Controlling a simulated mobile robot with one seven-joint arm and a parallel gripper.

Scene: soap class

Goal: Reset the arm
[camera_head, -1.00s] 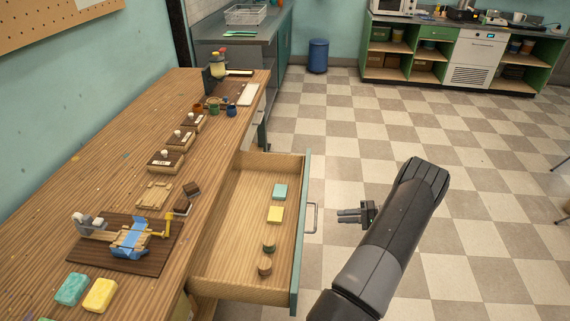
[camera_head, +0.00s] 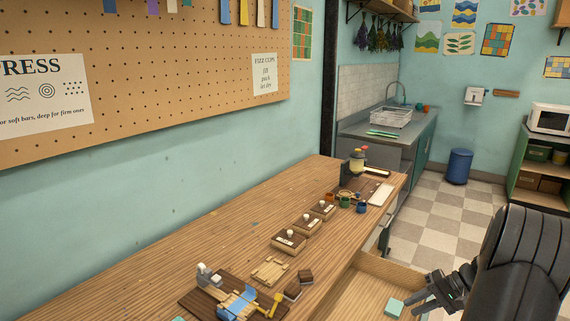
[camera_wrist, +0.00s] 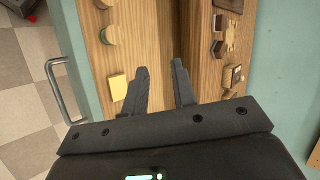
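My gripper (camera_head: 432,297) is at the lower right of the head view, beside the open drawer (camera_head: 378,272). In the wrist view my gripper (camera_wrist: 160,85) has its two fingers apart with nothing between them. It is above the drawer (camera_wrist: 83,60) and the edge of the wooden counter. A teal soap bar (camera_head: 394,308) lies in the drawer, close to my gripper in the head view. A yellow bar (camera_wrist: 118,87) and two round wooden pieces, one of them a knob-like disc (camera_wrist: 112,35), lie in the drawer in the wrist view.
The counter (camera_head: 210,240) carries a soap press (camera_head: 235,298), several wooden stamp boxes (camera_head: 289,241) and small coloured cups (camera_head: 345,201). The drawer's metal handle (camera_wrist: 60,92) juts out over the floor. A pegboard (camera_head: 150,70) hangs on the wall. Open floor (camera_head: 430,200) lies right of the counter.

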